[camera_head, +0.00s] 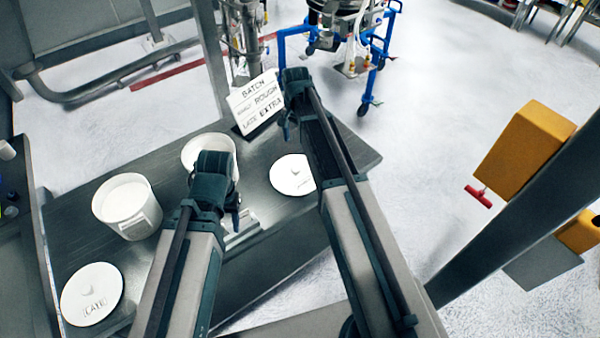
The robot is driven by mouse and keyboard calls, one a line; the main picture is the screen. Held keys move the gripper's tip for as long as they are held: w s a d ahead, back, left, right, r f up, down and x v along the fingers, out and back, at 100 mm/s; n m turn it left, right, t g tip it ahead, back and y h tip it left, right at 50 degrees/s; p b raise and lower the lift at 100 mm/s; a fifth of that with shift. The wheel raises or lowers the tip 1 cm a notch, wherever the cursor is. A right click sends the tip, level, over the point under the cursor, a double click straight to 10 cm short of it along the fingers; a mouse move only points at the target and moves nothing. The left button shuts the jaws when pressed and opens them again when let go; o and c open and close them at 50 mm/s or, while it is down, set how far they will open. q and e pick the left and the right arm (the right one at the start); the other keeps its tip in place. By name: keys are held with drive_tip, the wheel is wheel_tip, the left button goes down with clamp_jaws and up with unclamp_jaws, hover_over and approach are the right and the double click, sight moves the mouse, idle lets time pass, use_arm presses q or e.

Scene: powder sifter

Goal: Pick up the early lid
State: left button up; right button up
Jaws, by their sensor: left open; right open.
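A round white lid (291,175) with a small knob lies on the dark table at the right, partly hidden by my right arm; its label is too small to read. Another white lid (92,293) lies at the table's front left, its label reading LATE. My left gripper (235,216) is open and empty, in front of the middle bucket and left of the right lid. My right gripper (287,127) is open and empty, appearing above the table's far side, beyond the right lid. The fingers of both are small and partly hidden.
Two white buckets stand on the table (75,213), one at the left (127,206) and one in the middle (207,147), partly hidden by my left arm. A BATCH sign (256,102) stands at the far edge. A blue wheeled frame (372,80) stands beyond on open floor.

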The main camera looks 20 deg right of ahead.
sight(296, 168)
drive_tip(key=shift+a+f+b, duration=0.2)
drive_tip(key=shift+f+b, duration=6.55)
drive_tip(key=shift+f, duration=0.2)
drive_tip(key=shift+r, duration=0.1)
clamp_jaws()
